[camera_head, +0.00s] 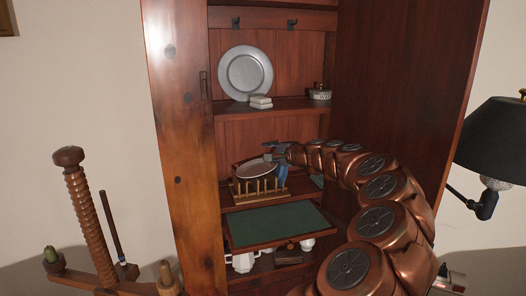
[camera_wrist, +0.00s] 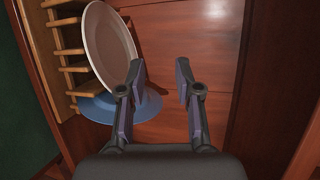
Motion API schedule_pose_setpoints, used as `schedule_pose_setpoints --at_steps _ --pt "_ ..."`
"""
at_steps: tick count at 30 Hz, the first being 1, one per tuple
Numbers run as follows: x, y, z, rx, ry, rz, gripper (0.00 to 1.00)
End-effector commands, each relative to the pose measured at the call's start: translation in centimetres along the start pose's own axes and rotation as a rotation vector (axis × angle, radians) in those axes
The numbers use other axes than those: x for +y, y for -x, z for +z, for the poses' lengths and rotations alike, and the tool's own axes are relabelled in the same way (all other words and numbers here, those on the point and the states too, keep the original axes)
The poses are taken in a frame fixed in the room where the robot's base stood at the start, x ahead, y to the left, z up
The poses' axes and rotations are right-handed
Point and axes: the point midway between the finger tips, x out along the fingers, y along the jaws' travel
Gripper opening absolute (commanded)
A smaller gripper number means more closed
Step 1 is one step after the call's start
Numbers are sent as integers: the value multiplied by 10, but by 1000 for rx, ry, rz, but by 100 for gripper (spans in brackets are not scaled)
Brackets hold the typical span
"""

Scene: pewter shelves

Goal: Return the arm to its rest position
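My arm (camera_head: 375,190) is copper-coloured and reaches from the lower right into the wooden cupboard. My gripper (camera_wrist: 158,85) is open in the wrist view, with nothing between its fingertips. In the head view the gripper (camera_head: 277,150) is small, at the plate rack's upper right. The wooden plate rack (camera_head: 262,190) stands on the middle shelf. A pale plate (camera_wrist: 109,45) stands upright in it, left of the gripper, with a blue plate (camera_wrist: 95,106) partly behind it. The gripper's left finger looks close to the pale plate; I cannot tell if they touch.
The cupboard's left side (camera_head: 180,150) and right side (camera_head: 400,70) flank the arm. A pewter plate (camera_head: 246,73) leans on the upper shelf. A green-topped pull-out board (camera_head: 275,225) lies below the rack, above white crockery (camera_head: 243,262). A black lamp (camera_head: 497,140) stands at right.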

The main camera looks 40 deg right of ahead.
Motion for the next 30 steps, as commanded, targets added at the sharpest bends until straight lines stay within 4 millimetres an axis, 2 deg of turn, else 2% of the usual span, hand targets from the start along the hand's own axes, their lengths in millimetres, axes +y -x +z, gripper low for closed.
schedule_pose_setpoints --at_steps 1,6,13,26,29,30 --pt "-2 11 -1 2 -1 -1 34" --pt "-2 39 -1 1 -1 -2 34" --pt "0 64 -1 1 -1 0 34" --pt "0 70 1 -3 2 2 34" --pt "-7 68 16 -29 22 11 34" --pt "-11 66 28 -49 38 18 34"
